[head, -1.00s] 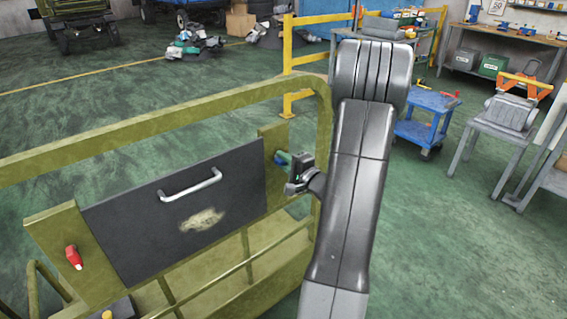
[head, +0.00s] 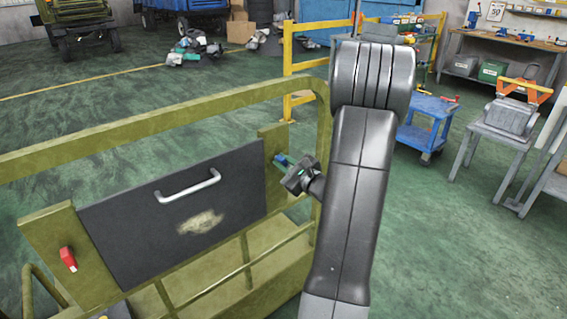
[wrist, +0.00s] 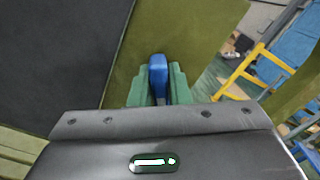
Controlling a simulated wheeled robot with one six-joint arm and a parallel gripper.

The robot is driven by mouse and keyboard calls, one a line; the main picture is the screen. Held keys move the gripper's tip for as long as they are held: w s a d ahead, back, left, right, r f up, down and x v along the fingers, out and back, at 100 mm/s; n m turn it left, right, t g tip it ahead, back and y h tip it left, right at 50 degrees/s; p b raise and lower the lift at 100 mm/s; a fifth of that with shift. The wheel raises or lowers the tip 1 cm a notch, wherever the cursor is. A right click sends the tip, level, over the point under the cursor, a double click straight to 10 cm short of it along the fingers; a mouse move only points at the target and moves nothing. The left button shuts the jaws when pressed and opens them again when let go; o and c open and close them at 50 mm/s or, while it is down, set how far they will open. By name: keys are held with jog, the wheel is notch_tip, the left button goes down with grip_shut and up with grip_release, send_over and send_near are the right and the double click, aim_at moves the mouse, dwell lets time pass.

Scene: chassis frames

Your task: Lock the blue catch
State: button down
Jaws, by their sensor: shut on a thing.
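The blue catch (wrist: 158,72) shows in the wrist view between the two green fingers of my gripper (wrist: 157,84). The fingers are shut on it, and its blue end sticks out past their tips in front of the olive post. In the head view the blue catch (head: 281,160) is a small blue spot at the right post, beside the dark panel (head: 140,225). My gripper (head: 290,163) reaches it from the right and looks tilted. The fingers hide part of the catch. A red catch (head: 68,259) is on the left post and stands tilted.
The olive frame (head: 150,128) has a top rail and lower rails around the panel. The panel carries a silver handle (head: 188,187). A yellow barrier (head: 290,75) and a blue cart (head: 425,125) stand behind. Green floor is open at the right.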

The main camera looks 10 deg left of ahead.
jog(key=m+p, duration=0.2)
jog(key=m, duration=0.4)
jog(key=shift+f, duration=0.1)
dwell(0.5)
jog(key=c, duration=1.4)
grip_release()
jog(key=v, duration=1.3)
jog(key=shift+s+d+b, duration=0.25)
jog(key=shift+d+b, duration=0.05)
jog(key=shift+b, duration=0.1)
jog(key=shift+a, duration=0.15)
